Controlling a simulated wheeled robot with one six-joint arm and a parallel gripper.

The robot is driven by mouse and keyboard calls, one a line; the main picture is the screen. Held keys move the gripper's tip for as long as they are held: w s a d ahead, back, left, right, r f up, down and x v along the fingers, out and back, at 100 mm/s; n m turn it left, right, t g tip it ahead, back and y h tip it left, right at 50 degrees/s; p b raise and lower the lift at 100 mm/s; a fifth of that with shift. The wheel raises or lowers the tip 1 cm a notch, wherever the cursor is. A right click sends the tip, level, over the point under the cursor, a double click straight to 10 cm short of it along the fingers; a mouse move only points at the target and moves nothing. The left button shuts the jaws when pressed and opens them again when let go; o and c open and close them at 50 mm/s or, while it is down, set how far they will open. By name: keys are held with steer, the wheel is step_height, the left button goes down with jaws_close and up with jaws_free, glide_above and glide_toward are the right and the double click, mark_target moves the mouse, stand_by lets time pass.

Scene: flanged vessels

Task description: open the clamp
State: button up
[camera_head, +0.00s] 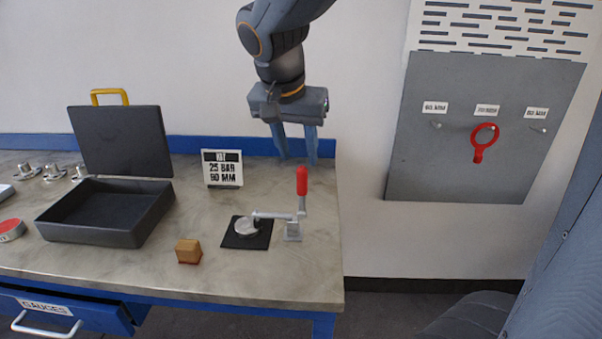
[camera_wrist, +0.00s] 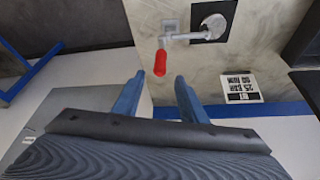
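The clamp (camera_head: 293,229) stands near the right end of the bench, with its red-tipped handle (camera_head: 302,182) upright. Its arm (camera_head: 274,215) reaches left over a round metal piece (camera_head: 246,227) on a black pad (camera_head: 262,238). The clamp's red handle (camera_wrist: 160,62) also shows in the wrist view, ahead of the fingers. My gripper (camera_head: 298,160) is open and empty, with its two blue fingers pointing down. It hangs above and behind the handle, apart from it. The fingers (camera_wrist: 156,88) also show spread apart in the wrist view.
An open dark case (camera_head: 105,237) stands on the left of the bench (camera_head: 250,280). A sign reading 25 BAR 80 MM (camera_head: 222,170) stands behind the pad. A small brown block (camera_head: 188,251) lies in front.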

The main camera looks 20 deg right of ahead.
mark_target(301, 168)
steer(key=p+x, duration=0.1)
steer(key=x, duration=0.6)
steer(key=shift+f, duration=0.1)
jaws_close()
